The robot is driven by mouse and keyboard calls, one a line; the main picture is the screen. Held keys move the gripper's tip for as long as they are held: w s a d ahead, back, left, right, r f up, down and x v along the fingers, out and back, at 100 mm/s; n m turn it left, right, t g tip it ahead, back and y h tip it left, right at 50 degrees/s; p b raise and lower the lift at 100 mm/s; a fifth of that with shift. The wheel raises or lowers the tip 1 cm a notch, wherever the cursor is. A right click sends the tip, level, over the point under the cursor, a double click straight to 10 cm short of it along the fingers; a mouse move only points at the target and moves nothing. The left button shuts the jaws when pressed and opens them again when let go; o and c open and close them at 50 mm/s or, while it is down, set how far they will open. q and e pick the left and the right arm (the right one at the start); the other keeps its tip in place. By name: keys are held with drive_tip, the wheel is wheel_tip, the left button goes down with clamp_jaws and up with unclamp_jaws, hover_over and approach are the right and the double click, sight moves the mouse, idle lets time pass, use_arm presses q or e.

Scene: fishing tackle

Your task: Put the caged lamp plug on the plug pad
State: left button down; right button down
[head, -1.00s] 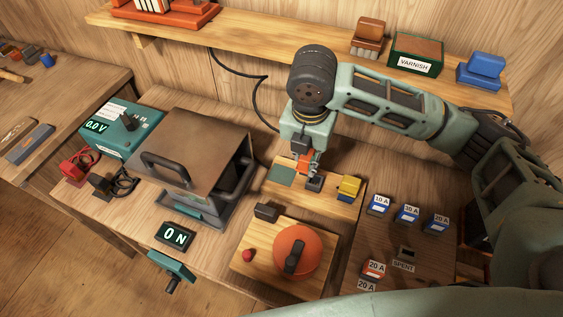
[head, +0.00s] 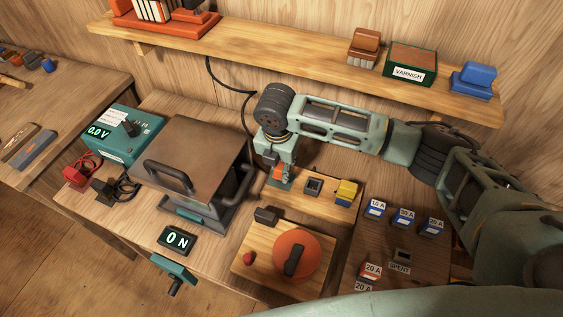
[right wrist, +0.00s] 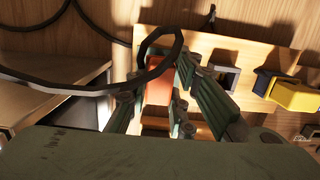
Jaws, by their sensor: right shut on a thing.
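My right gripper (head: 281,184) is shut on an orange plug (head: 278,173), which I take to be the caged lamp plug. It is over the left end of the small wooden board (head: 327,204). In the right wrist view the orange plug (right wrist: 158,78) sits between the fingers, with a dark cable (right wrist: 178,48) looping in front of it. The green plug pad at that end of the board is hidden behind my gripper; I cannot tell whether the plug touches it. My left gripper is not in view.
A dark grey socket (head: 313,187) and a yellow block (head: 346,191) stand right of my gripper. The metal box with handles (head: 190,155) is close on the left. An orange round switch (head: 297,253) is in front. The shelf (head: 300,62) runs behind.

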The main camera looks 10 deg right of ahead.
drive_tip(key=c, duration=1.5)
unclamp_jaws()
drive_tip(key=shift+f, duration=0.1)
drive_tip(key=shift+c, duration=0.2)
wheel_tip(320, 180, up, 12)
drive_tip(key=s+a+b, duration=0.1)
drive_tip(key=shift+s, duration=0.25)
